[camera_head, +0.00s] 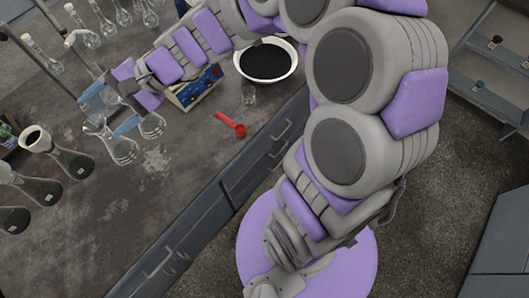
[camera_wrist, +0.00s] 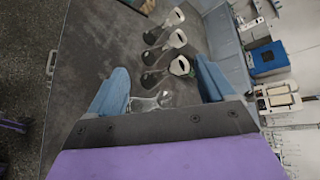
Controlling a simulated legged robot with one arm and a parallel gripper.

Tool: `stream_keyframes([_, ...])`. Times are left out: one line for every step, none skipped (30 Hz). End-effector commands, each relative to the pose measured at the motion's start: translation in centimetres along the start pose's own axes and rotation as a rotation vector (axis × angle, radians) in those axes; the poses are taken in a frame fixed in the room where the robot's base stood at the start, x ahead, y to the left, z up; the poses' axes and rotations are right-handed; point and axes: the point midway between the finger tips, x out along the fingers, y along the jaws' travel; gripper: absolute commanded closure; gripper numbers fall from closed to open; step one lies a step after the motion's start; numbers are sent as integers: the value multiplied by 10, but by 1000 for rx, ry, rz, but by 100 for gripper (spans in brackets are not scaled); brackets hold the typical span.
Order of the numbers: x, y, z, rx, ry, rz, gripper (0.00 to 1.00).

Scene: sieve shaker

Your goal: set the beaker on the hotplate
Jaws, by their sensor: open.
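My gripper (camera_head: 108,110) is open over the bench, with its two blue fingers apart; it also shows in the wrist view (camera_wrist: 160,72). A clear glass vessel (camera_head: 120,150) stands just below the fingers in the head view. Clear glass also shows low between the fingers in the wrist view (camera_wrist: 150,103). A second clear vessel (camera_head: 152,126) stands to its right, partly behind the gripper. A small clear glass cup (camera_head: 248,95) stands further right. I cannot tell which glass is the beaker. A blue-fronted box (camera_head: 197,92) is partly hidden under my arm; I cannot tell if it is the hotplate.
Flasks with dark contents (camera_head: 70,162) stand along the left of the dark bench (camera_head: 150,210). A red scoop (camera_head: 231,124) and a white bowl of black grains (camera_head: 266,62) lie to the right. More glassware (camera_head: 82,30) stands at the back. The bench's front middle is clear.

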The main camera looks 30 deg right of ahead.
Motion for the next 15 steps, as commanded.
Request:
stream_keyframes([-4, 19, 21, -81, -7, 89, 18])
stream_keyframes([-8, 32, 31, -126, -11, 145, 18])
stream_keyframes([-13, 50, 44, -180, -19, 220, 18])
stream_keyframes([-18, 65, 52, -219, -23, 278, 18])
stream_keyframes([-24, 79, 59, -257, -23, 336, 18])
stream_keyframes([-34, 99, 66, -301, -23, 415, 18])
stream_keyframes([-42, 113, 71, -334, -19, 475, 18])
stream_keyframes([-52, 127, 75, -366, -14, 537, 18])
stream_keyframes([-66, 146, 79, -401, -9, 617, 18])
stream_keyframes([-77, 158, 82, -427, -1, 678, 18])
stream_keyframes([-89, 170, 83, -449, 10, 737, 18])
stream_keyframes([-106, 185, 84, -474, 23, 813, 18])
stream_keyframes([-118, 196, 85, -491, 34, 869, 18])
stream_keyframes([-131, 205, 86, -503, 44, 920, 18])
stream_keyframes([-146, 217, 88, -514, 55, 985, 18])
